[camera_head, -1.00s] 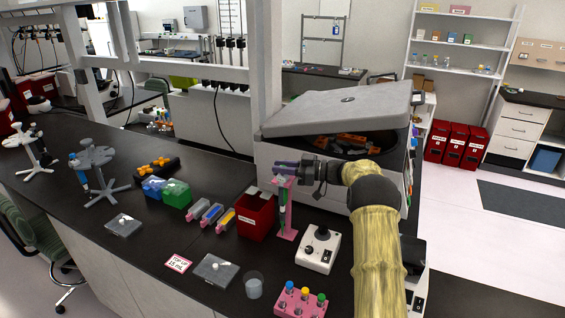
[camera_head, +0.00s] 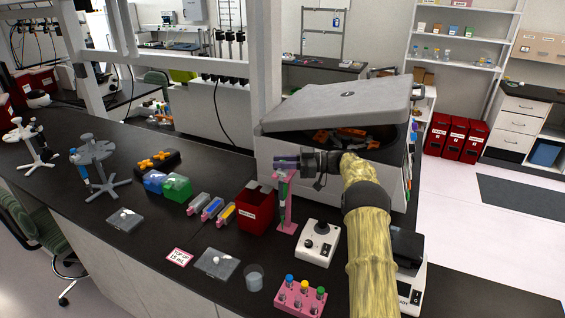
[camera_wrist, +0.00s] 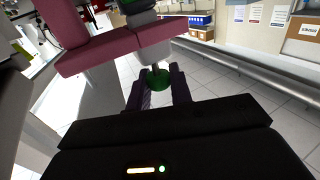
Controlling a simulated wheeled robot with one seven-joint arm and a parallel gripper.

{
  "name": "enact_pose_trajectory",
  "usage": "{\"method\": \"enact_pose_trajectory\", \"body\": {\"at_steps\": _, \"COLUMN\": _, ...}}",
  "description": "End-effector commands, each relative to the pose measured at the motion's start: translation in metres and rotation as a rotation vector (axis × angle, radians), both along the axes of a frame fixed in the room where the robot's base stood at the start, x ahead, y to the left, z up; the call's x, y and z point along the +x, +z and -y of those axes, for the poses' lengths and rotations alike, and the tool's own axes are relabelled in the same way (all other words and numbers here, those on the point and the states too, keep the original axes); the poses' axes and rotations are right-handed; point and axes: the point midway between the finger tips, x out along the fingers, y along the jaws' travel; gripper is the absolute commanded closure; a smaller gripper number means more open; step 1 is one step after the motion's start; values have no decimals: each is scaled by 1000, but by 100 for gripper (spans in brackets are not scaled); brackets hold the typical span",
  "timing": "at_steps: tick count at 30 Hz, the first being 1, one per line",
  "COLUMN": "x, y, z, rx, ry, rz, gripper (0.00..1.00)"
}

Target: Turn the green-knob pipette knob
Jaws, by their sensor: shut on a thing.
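The green-knob pipette (camera_head: 283,206) stands upright in a pink stand (camera_head: 290,207), beside the red box on the black bench. My gripper (camera_head: 286,163) is at the top of the pipette, reaching in from the right. In the wrist view, the green knob (camera_wrist: 158,79) sits between the two dark purple fingers of my gripper (camera_wrist: 159,88), which are shut on it. The pink stand arm (camera_wrist: 115,45) and the grey pipette body (camera_wrist: 152,33) fill the upper part of that view. In the head view my gripper hides the knob.
A red box (camera_head: 256,210) stands close left of the pink stand. A white device with a black knob (camera_head: 318,243) is close to the right. A large open-lidded centrifuge (camera_head: 280,150) is behind. A pink tube rack (camera_head: 301,297) is in front.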

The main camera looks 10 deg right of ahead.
Motion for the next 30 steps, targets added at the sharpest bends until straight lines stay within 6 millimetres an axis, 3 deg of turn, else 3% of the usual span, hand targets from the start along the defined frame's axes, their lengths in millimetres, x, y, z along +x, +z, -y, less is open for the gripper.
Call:
{"method": "enact_pose_trajectory", "body": {"at_steps": 1, "x": 0, "y": 1, "z": 0, "rx": 1, "ry": -1, "rz": 1, "gripper": 73}}
{"method": "enact_pose_trajectory", "body": {"at_steps": 3, "x": 0, "y": 1, "z": 0, "rx": 1, "ry": -1, "rz": 1, "gripper": 59}}
{"method": "enact_pose_trajectory", "body": {"at_steps": 4, "x": 0, "y": 1, "z": 0, "rx": 1, "ry": -1, "rz": 1, "gripper": 58}}
{"method": "enact_pose_trajectory", "body": {"at_steps": 16, "x": -1, "y": -1, "z": 8, "rx": 0, "ry": -3, "rz": 1, "gripper": 58}}
{"method": "enact_pose_trajectory", "body": {"at_steps": 30, "x": -19, "y": -3, "z": 87, "rx": -1, "ry": -1, "rz": 4, "gripper": 58}}
